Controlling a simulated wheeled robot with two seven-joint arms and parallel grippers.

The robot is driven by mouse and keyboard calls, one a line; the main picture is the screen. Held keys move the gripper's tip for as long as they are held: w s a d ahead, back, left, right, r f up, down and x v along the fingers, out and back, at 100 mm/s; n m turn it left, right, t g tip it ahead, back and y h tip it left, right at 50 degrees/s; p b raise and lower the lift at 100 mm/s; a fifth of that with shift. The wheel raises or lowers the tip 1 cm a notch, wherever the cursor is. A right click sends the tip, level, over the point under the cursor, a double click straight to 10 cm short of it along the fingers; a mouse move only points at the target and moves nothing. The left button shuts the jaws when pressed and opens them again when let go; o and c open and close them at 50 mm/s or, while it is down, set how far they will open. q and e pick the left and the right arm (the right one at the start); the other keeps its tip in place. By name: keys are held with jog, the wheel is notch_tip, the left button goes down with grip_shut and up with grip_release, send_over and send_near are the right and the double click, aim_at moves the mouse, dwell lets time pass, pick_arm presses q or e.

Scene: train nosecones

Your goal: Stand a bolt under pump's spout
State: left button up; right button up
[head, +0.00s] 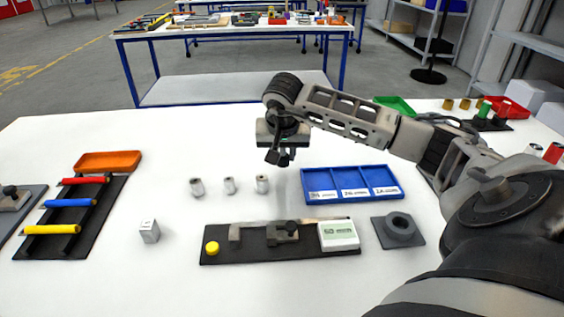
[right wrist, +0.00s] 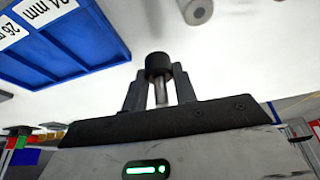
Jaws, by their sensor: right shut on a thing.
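My right gripper (head: 279,155) hangs above the white table, left of the blue tray and behind the dark board. In the right wrist view my gripper (right wrist: 160,92) is shut on a bolt (right wrist: 158,64) with a black round head and a bright metal shank between the fingers. In the head view the bolt cannot be told apart from the dark fingers. No pump can be named for sure. The dark board (head: 219,257) carries a yellow knob, a grey bent bracket (head: 235,231), a grey block (head: 282,233) and a white labelled box (head: 338,235). My left gripper is not in view.
The blue tray (head: 350,171) has three labelled compartments. A dark holed block (head: 400,232) sits at right, a white block (head: 149,232) at left. An orange tray (head: 108,161) and a bar rack lie farther left.

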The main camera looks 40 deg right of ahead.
aim_at(282, 164)
jog(key=shift+w+f, duration=0.15)
jog(key=shift+f, duration=0.15)
jog(key=shift+w+d+f+p, duration=0.1)
jog(key=shift+f+p, duration=0.3)
jog(key=shift+f, duration=1.15)
jog(key=shift+f, duration=0.2)
jog(key=o, duration=1.1)
jog(key=shift+c, duration=0.2)
jog(key=shift+r, duration=0.15)
